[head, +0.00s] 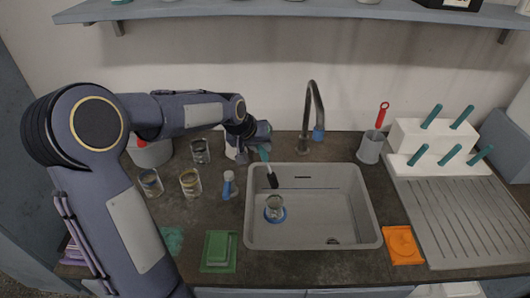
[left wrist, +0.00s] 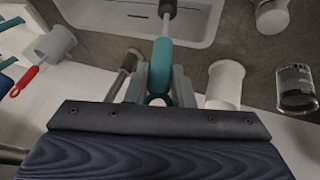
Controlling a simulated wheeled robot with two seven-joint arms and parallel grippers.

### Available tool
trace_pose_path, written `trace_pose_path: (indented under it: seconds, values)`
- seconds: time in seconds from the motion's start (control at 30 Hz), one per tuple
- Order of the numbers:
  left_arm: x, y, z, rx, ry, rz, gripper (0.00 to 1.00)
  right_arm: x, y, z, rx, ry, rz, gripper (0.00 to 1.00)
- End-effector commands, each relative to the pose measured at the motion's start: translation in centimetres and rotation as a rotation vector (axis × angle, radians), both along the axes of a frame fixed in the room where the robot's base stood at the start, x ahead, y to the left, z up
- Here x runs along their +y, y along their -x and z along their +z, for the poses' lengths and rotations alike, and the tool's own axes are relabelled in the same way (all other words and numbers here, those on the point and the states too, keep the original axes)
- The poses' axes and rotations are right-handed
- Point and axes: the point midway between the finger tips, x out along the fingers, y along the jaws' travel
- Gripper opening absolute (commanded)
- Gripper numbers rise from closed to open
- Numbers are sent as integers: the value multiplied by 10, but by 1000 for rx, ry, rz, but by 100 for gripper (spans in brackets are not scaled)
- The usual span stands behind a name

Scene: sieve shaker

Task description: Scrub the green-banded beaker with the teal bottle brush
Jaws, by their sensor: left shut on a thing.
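My left gripper (head: 262,148) is shut on the teal handle of the bottle brush (head: 264,154). The brush's dark bristle head (head: 273,179) points down over the back left of the sink. In the left wrist view the teal handle (left wrist: 161,68) sits between the fingers of my left gripper (left wrist: 160,85). A clear beaker (head: 274,203) stands in the sink on a blue ring (head: 275,216), apart from the brush. I cannot make out a green band on it. More beakers stand on the counter at left, one with a yellowish band (head: 190,182). My right gripper is not in view.
The sink (head: 252,225) has a tall faucet (head: 310,115) behind it.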

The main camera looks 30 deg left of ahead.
Motion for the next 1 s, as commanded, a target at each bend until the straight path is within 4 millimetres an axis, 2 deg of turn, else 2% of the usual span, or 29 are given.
trace_pose_path:
  seconds: [0.63,1.0]
  values:
    - [9,5,-59,1,0,0,0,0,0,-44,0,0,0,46]
    - [2,1,-91,1,-1,-2,0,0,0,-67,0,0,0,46]
